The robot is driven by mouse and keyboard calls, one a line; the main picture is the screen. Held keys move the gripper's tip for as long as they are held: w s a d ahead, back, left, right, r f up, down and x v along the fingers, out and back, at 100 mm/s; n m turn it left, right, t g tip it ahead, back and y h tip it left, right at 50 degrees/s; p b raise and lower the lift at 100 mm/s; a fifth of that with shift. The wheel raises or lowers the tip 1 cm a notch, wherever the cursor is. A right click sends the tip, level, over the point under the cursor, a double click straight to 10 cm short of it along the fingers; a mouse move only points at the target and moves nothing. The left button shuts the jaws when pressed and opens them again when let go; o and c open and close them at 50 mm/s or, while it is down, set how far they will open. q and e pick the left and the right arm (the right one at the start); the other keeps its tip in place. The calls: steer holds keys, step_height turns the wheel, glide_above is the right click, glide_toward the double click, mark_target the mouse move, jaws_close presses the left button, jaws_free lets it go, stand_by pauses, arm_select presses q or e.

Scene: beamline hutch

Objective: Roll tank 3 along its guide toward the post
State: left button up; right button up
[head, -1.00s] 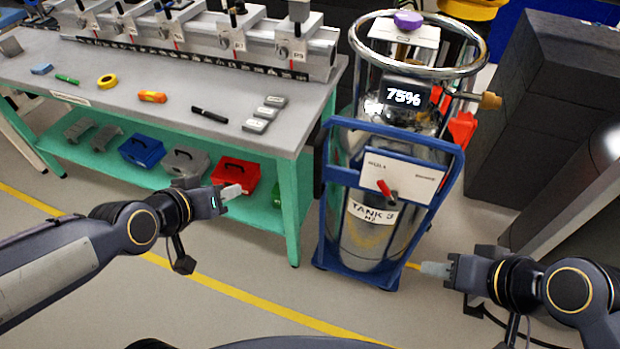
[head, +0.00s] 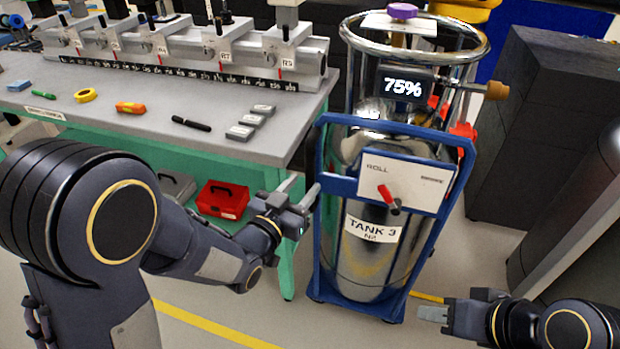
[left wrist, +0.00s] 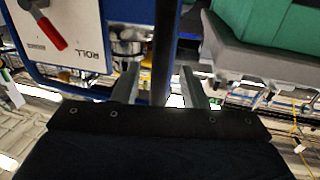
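Tank 3 (head: 365,262) is a shiny metal cylinder standing upright in a blue wheeled frame (head: 325,240), with a "75%" display. A white panel (head: 425,185) marked ROLL, with a red lever (head: 388,197), is on the frame's front; the panel also shows in the left wrist view (left wrist: 75,45). My left gripper (head: 300,192) is open by the frame's left upright. In the left wrist view its fingers (left wrist: 158,88) are apart, with a dark upright bar between them in the picture; contact is unclear. My right gripper (head: 433,313) is low, right of the frame; its finger gap is unclear.
A workbench (head: 200,130) with a green lower shelf stands close on the left, bearing small tools and a rail. A red toolbox (head: 222,199) is on its shelf. Dark blocks (head: 535,120) stand at the right. A yellow line (head: 215,328) crosses the floor.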

mark_target(308, 180)
arm_select(q)
steer(key=shift+x, duration=2.15)
jaws_close()
